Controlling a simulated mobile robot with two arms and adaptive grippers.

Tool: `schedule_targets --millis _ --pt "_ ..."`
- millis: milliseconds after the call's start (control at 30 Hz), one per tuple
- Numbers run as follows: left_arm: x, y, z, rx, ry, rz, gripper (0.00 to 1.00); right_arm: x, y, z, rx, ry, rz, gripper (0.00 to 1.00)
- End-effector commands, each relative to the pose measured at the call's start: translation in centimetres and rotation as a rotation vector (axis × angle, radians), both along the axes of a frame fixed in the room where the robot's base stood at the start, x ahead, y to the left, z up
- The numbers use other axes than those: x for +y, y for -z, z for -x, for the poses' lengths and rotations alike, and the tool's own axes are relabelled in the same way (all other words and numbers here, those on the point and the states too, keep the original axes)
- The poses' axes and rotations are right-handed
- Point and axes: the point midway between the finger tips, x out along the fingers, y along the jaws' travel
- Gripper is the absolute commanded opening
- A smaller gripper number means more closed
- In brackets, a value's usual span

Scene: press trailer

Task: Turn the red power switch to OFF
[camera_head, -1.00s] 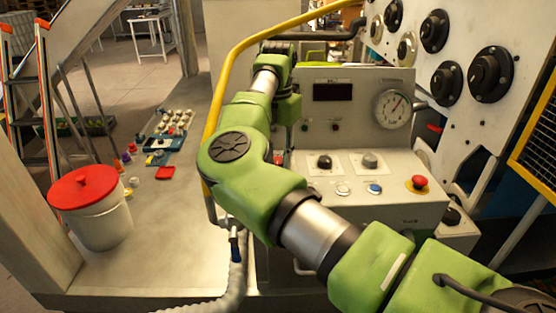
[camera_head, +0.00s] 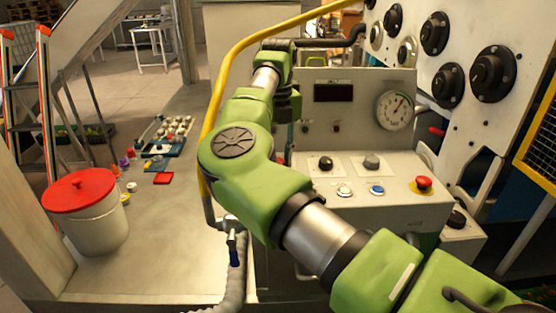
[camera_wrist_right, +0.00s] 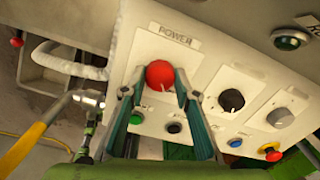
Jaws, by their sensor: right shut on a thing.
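The red power switch (camera_wrist_right: 160,75) is a round red knob with a small white mark, on a pale plate under the word POWER (camera_wrist_right: 175,35) in the right wrist view. My right gripper (camera_wrist_right: 155,84) is shut on this knob, with one finger on each side of it. The plate's ON and OFF lettering is too small or hidden to read. In the head view, my green right arm covers the switch's side of the grey control box (camera_head: 432,204), and the gripper is hidden. My left gripper is not in view.
A black knob (camera_wrist_right: 231,100), a grey knob (camera_wrist_right: 279,117) and a red stop button (camera_wrist_right: 269,152) sit on the same panel. A yellow rail (camera_head: 222,85) curves beside my arm. A white bucket with a red lid (camera_head: 80,190) stands on the left.

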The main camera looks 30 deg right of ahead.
Motion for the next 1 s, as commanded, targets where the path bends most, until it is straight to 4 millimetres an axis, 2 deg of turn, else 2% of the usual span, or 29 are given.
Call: schedule_targets --millis 333,800,833,867,1000 --pt "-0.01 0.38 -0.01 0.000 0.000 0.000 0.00 -0.06 -0.21 -0.10 -0.005 -0.105 0.003 0.07" --pt "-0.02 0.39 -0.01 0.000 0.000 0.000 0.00 -0.07 -0.24 -0.12 -0.005 -0.115 0.003 0.07" --pt "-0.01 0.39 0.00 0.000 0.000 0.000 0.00 -0.07 -0.24 -0.12 -0.005 -0.115 0.003 0.36" --pt "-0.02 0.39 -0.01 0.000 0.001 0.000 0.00 -0.07 -0.23 -0.11 -0.005 -0.115 0.003 0.44" --pt "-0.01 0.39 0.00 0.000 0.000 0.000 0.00 -0.05 -0.15 -0.07 -0.004 -0.114 0.002 0.45"
